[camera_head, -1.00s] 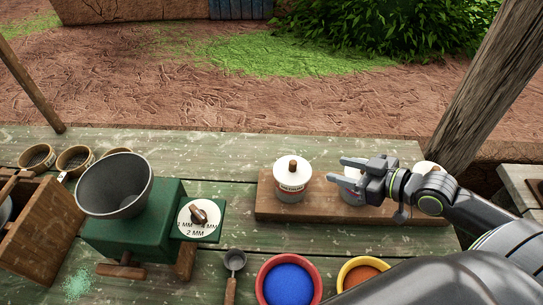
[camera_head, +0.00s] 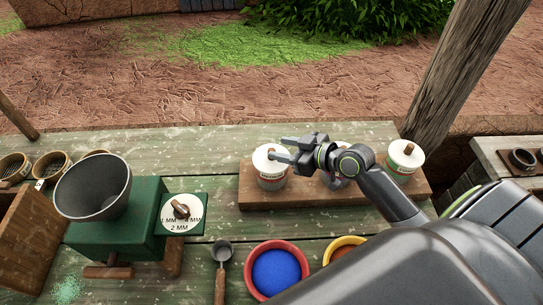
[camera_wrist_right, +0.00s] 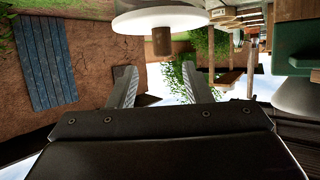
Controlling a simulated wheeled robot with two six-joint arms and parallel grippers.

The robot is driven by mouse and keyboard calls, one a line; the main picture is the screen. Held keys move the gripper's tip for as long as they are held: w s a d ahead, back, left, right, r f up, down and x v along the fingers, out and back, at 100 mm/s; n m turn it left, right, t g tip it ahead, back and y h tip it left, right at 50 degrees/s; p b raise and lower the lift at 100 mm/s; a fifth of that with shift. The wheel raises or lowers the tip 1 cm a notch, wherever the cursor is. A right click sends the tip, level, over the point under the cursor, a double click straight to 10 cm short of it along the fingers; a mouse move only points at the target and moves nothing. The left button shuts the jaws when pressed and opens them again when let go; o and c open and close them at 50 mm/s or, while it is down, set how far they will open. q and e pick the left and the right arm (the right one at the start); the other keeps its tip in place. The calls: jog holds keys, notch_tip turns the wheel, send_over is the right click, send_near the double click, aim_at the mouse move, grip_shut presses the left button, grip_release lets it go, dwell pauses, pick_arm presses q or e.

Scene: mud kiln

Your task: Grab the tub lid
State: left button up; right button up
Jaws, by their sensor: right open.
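Three tubs with white lids and brown knobs stand on a wooden board (camera_head: 300,195). The left tub (camera_head: 271,181) has its round lid (camera_head: 263,160) on, in the head view. In the right wrist view, which looks upside down, the lid (camera_wrist_right: 160,18) shows with its knob (camera_wrist_right: 162,43) hanging down just beyond the finger gap. My right gripper (camera_head: 281,148) is open and empty, its fingertips at the left tub's lid; I cannot tell if they touch. The middle tub (camera_head: 338,183) is mostly hidden behind my gripper. The right tub (camera_head: 404,166) stands clear. My left gripper is not in view.
A green mill (camera_head: 125,230) with a grey bowl (camera_head: 93,188) and a size dial (camera_head: 181,212) stands left. In front are a scoop (camera_head: 221,255), a red bowl of blue powder (camera_head: 275,270) and an orange-filled yellow bowl (camera_head: 343,249). A wooden post (camera_head: 465,85) rises at right.

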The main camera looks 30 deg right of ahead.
aim_at(269, 149)
jog(key=shift+w+a+f, duration=0.15)
jog(key=shift+w+a, duration=0.05)
jog(key=shift+w, duration=0.1)
jog(key=p+x, duration=0.1)
jog(key=x, duration=0.1)
jog(key=p+x, duration=0.1)
jog(key=x, duration=0.1)
jog(key=shift+s+a+f, duration=0.1)
jog(key=shift+a+f, duration=0.1)
jog(key=shift+f, duration=0.25)
jog(key=shift+w+a+f, duration=0.15)
jog(key=shift+w+f, duration=0.1)
jog(key=shift+w, duration=0.05)
grip_shut()
jog(key=shift+r, duration=0.1)
